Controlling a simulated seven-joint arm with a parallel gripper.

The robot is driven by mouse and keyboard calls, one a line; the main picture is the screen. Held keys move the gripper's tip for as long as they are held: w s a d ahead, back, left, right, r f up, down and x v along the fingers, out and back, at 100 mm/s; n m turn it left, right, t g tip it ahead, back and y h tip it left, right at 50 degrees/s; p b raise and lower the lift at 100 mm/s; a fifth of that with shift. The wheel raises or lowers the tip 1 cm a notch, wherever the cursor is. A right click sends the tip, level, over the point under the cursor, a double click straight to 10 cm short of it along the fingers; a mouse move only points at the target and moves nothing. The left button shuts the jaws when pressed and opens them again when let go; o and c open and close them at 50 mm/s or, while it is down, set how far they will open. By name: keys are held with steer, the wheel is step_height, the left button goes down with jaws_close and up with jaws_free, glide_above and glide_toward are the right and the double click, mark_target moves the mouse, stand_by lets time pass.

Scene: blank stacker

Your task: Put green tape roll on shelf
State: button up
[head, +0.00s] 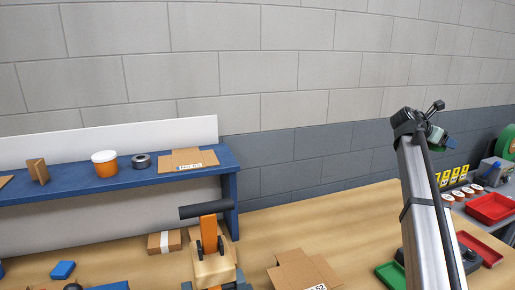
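I cannot clearly make out a green tape roll. A large green round thing (506,143) is cut off at the right edge, and I cannot tell what it is. No gripper fingers can be made out.
A black-headed mallet with an orange handle (208,230) stands in front of the shelf. An opened cardboard box (292,270) lies to its right. Red trays (490,208) and a green tray (391,274) are at the right.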

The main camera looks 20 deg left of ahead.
step_height(320, 180, up, 20)
steer(key=s+a+n+t+y, duration=0.1)
steer(key=s+a+n+y, duration=0.25)
steer(key=a, duration=1.35)
steer(key=s+a+n+t+y, duration=0.2)
steer(key=s+a, duration=0.3)
steer(key=a, duration=1.3)
steer(key=s+a+n+t+y, duration=0.15)
steer(key=s+a, duration=0.25)
steer(key=a, duration=1.3)
steer(key=n+g+y, duration=0.2)
steer(key=n+y, duration=0.7)
steer(key=y, duration=0.1)
glide_above(77, 174)
step_height(77, 174, down, 10)
steer(key=shift+y, duration=0.3)
steer(key=shift+f, duration=5.55)
steer(key=shift+f, duration=0.1)
